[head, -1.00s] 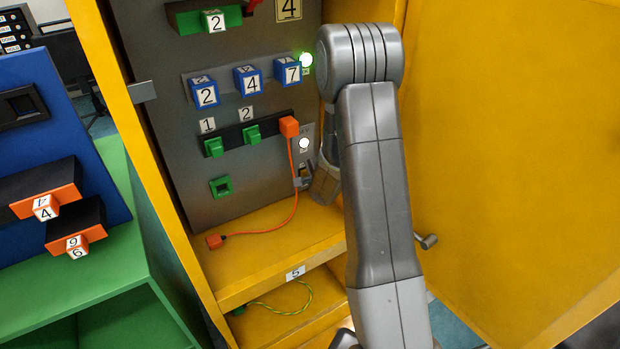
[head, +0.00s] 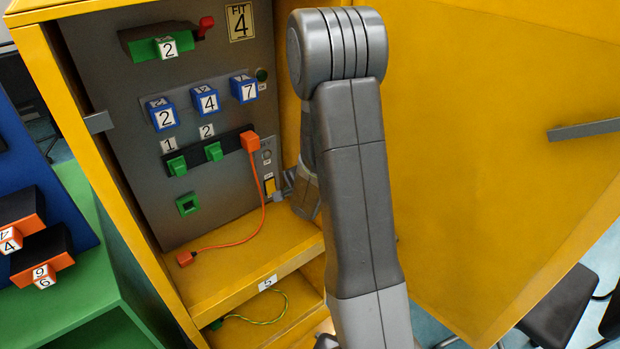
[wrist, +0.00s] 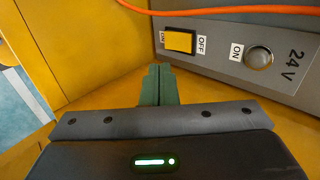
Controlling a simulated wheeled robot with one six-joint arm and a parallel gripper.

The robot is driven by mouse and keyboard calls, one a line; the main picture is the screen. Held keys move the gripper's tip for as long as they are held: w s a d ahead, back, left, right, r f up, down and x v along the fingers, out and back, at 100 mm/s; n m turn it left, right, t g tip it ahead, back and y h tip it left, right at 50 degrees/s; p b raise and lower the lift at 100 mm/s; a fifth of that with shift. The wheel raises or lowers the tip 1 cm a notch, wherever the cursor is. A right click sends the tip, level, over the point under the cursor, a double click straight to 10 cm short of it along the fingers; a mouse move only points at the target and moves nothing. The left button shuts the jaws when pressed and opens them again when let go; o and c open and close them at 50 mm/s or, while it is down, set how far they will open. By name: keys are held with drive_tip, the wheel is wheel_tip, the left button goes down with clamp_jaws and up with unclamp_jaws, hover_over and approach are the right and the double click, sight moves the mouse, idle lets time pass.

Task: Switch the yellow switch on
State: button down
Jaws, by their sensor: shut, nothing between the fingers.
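The yellow switch (wrist: 180,41) is a rocker in a dark frame on a grey panel. It has an ON label on its left and an OFF label on its right in the wrist view. I cannot tell which side is pressed in. It also shows small in the head view (head: 270,186). My gripper (wrist: 159,70) is shut and empty, its green fingertips just below and left of the switch in the wrist view, seemingly apart from it. In the head view my gripper (head: 281,196) is beside the switch, partly hidden by my arm.
The round lamp (wrist: 259,57) marked ON beside the switch is unlit. An orange cable (head: 262,205) hangs close to the switch from an orange plug (head: 250,142). A yellow cabinet wall stands close on the left in the wrist view. The open yellow door (head: 480,130) is on the right.

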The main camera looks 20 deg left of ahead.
drive_tip(key=p+v, duration=0.4)
drive_tip(key=v, duration=1)
drive_tip(key=shift+w+a+r, duration=0.2)
drive_tip(key=shift+a+r, duration=0.05)
